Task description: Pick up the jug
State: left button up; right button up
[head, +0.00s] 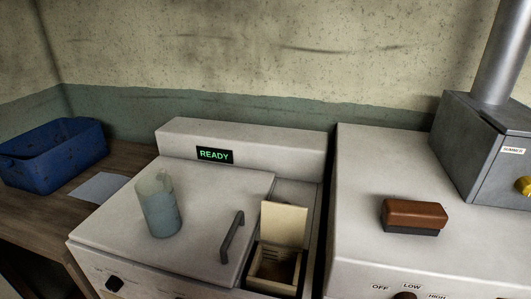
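The jug (160,205) is a translucent grey-blue vessel, upright on the white lid (218,197) of a machine, left of the middle in the head view. Its upper part looks paler than its lower part. Neither of my grippers shows in the head view.
A dark lid handle (231,238) is right of the jug, beside an open compartment (277,262). A READY display (214,155) is behind. A blue bin (53,152) is far left. A brown-topped brush-like block (415,214) and grey metal box (485,145) are right.

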aim_at(155, 192)
jog(key=j+z, duration=0.2)
jog(key=j, duration=0.3)
jog(key=j+z, duration=0.15)
jog(key=j, duration=0.3)
jog(key=j+z, duration=0.2)
jog(key=j, duration=0.3)
jog(key=k+j+z, duration=0.2)
jog(key=j, duration=0.25)
jog(key=j+z, duration=0.15)
jog(key=j, duration=0.3)
jog(key=k+j+z, duration=0.2)
jog(key=j, duration=0.2)
